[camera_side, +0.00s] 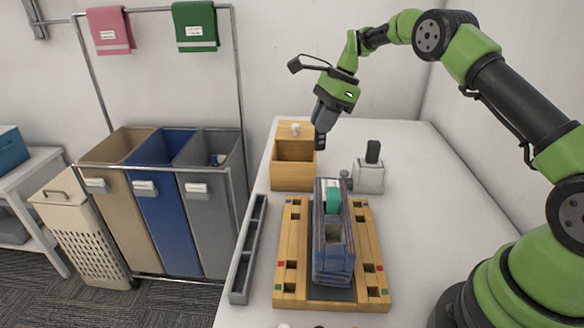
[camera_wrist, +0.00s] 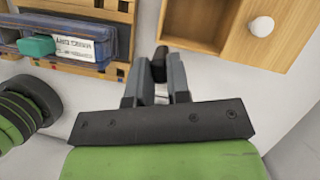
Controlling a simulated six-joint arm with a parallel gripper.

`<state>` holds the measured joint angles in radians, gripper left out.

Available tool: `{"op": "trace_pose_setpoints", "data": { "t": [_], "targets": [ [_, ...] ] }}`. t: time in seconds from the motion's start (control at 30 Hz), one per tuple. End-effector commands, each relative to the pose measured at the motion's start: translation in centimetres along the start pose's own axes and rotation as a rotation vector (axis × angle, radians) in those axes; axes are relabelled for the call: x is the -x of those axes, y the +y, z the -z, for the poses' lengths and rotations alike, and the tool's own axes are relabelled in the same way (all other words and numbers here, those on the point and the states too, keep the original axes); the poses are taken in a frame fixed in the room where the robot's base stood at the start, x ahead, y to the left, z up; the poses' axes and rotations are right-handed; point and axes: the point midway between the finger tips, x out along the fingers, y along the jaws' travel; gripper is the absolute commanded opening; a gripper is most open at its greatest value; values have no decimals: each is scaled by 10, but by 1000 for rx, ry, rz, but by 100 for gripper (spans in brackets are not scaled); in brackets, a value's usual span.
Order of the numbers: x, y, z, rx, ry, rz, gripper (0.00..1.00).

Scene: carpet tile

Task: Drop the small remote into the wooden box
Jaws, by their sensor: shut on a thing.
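My gripper (camera_side: 321,133) is shut on a small dark remote (camera_side: 321,143), which hangs below the fingertips. In the wrist view the dark remote (camera_wrist: 159,62) shows between the fingers (camera_wrist: 158,80), partly hidden by them. The wooden box (camera_side: 293,181) stands on the white table behind the wooden board. Its front compartment is open, and a white knob sits on its back part. In the side view my gripper is above the table by the box's right edge. In the wrist view the box (camera_wrist: 208,42) is at the upper right, and the remote is just left of its wall.
A wooden board (camera_side: 292,240) carries a blue bin (camera_side: 333,262) holding a teal item. A pale block (camera_side: 369,178) with a dark upright piece stands right of the box. A long grey tray (camera_side: 248,250) lies along the left edge. The table's right side is clear.

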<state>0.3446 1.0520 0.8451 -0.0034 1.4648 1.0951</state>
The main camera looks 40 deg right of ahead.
Motion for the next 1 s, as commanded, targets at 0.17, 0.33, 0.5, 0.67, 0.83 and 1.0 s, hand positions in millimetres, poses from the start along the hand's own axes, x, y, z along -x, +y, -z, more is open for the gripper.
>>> {"op": "trace_pose_setpoints", "data": {
  "t": [0.17, 0.33, 0.5, 0.67, 0.83, 1.0],
  "targets": [
    [-3, -23, -8, -326, 2, 139, 0],
    [-4, -42, -16, -615, 2, 260, 0],
    [-4, -57, -23, -858, 3, 362, 0],
    [-4, -65, -27, -1004, 3, 420, 0],
    [-5, -67, -27, -1051, 6, 435, 0],
    [-18, -67, -21, -1055, 8, 434, 0]
  ]
}}
